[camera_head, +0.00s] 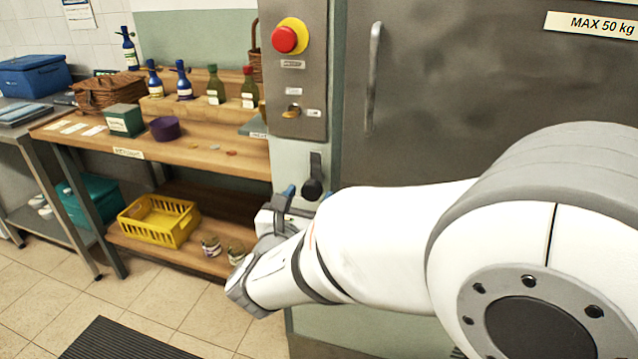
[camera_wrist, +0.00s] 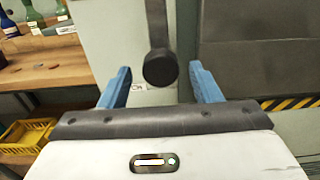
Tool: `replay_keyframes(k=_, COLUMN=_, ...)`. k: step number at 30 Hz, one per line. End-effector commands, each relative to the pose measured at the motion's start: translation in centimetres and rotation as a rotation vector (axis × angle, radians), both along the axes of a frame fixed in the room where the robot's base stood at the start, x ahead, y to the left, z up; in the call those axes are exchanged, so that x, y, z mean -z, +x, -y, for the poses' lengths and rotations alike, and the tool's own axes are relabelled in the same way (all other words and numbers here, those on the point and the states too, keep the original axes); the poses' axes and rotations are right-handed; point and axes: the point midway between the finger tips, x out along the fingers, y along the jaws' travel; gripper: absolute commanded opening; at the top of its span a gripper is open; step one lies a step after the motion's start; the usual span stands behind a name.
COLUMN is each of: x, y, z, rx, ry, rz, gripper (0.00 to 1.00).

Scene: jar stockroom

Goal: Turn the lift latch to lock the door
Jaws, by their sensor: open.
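The lift latch is a dark lever with a round knob (camera_head: 313,187), mounted on the pale panel left of the grey lift door (camera_head: 440,110). The lever points up from the knob in the head view. In the wrist view the round knob (camera_wrist: 160,70) shows at the lower end of the dark bar, between my two blue fingers. My gripper (camera_head: 300,190) is open and faces the panel. The fingers (camera_wrist: 160,82) stand to either side of the knob with clear gaps. I cannot tell how far the fingertips are from the panel. The door looks shut.
A red emergency button (camera_head: 285,40) and a brass-coloured key switch (camera_head: 291,111) sit on the panel above the latch. Left of it, a wooden table (camera_head: 190,150) holds bottles, a basket and boxes. A yellow crate (camera_head: 158,220) stands on the lower shelf. A vertical door handle (camera_head: 373,75) projects from the door.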

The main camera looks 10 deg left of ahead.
Motion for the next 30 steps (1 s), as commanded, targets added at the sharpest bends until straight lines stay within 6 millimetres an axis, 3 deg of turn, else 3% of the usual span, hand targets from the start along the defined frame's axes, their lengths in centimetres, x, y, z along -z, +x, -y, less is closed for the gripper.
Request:
replay_keyframes(k=6, x=0.1, y=2.4, z=0.2, rx=0.002, ry=0.001, rz=-0.001, gripper=0.58)
replay_keyframes(k=16, x=0.0, y=2.8, z=0.3, rx=0.002, ry=0.001, rz=-0.001, gripper=0.57)
replay_keyframes(k=30, x=0.0, y=2.8, z=0.3, rx=0.003, ry=0.002, rz=-0.001, gripper=0.18)
